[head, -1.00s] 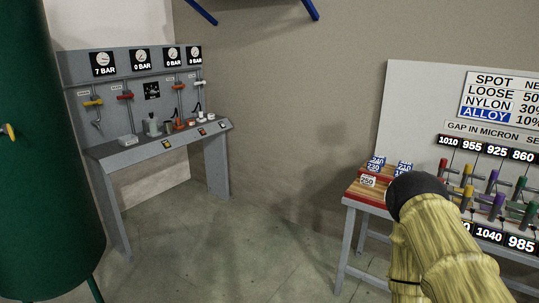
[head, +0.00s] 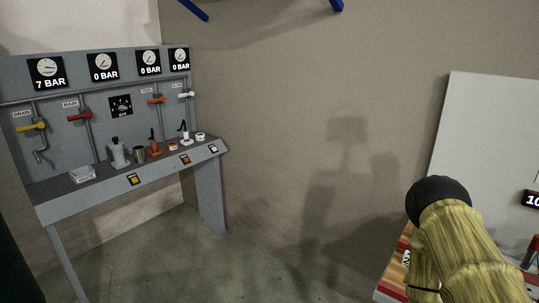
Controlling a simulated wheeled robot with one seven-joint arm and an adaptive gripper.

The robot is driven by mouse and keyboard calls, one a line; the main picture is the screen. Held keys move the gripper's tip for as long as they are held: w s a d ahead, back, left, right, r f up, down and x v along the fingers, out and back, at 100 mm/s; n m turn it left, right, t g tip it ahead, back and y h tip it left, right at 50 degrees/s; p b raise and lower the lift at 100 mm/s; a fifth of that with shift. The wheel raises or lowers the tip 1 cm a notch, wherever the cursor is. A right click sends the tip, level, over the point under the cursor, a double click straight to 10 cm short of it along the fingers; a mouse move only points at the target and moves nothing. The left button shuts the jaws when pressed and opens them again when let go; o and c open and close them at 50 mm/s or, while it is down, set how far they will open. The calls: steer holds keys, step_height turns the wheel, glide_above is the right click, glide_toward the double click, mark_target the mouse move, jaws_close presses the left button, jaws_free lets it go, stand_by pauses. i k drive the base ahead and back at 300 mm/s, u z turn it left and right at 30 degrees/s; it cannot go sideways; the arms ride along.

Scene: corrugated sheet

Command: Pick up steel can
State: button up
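A small steel-coloured can (head: 139,154) stands upright on the shelf of the grey gauge bench, left of the middle in the head view. A pale grey bottle-like item (head: 118,153) stands just left of it, and an orange item (head: 155,145) stands to its right. My arm, in a yellowish sleeve with a black joint, shows at the lower right, far from the can. My gripper is not in view.
A wooden-topped table (head: 395,272) stands at the lower right. Open floor (head: 190,265) lies before the bench.

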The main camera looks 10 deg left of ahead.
mark_target(139, 153)
steer(key=u, duration=0.45)
steer(key=i, duration=1.95)
steer(key=u, duration=0.75)
